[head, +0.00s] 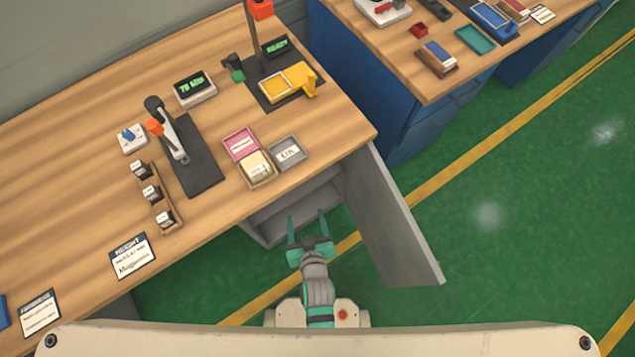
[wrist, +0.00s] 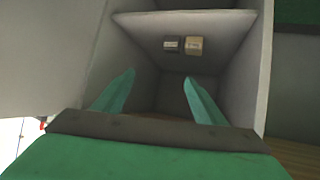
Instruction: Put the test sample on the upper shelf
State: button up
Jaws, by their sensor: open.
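My gripper (head: 306,214) is open and empty, its two teal fingers pointing into the open grey cabinet (head: 268,222) under the wooden bench. In the wrist view my gripper (wrist: 160,76) faces a compartment with a grey shelf (wrist: 180,19). That view looks upside down, with floor at top and wood at bottom. Two small blocks stand side by side deep inside: a dark one with a pale label (wrist: 171,44) and a tan one (wrist: 194,45). They are beyond my fingertips and not touched. I cannot tell which, if either, is the test sample.
The open cabinet door (head: 388,220) stands close to the right of my arm. The bench (head: 70,170) holds a rack (head: 166,215) with several labelled blocks, a pink tray (head: 240,144) and a grey OK tray (head: 290,153). Green floor (head: 520,220) is clear at right.

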jog(key=s+d+r+m+t+h, duration=0.1)
jog(key=s+r+t, duration=0.1)
jog(key=s+r, duration=0.4)
jog(key=s+d+r+m+t+h, duration=0.1)
jog(key=s+r, duration=0.6)
jog(key=r, duration=0.8)
jog(key=shift+d+r+m+t, duration=0.2)
jog(key=shift+d+m+t, duration=0.25)
jog(key=shift+d, duration=0.35)
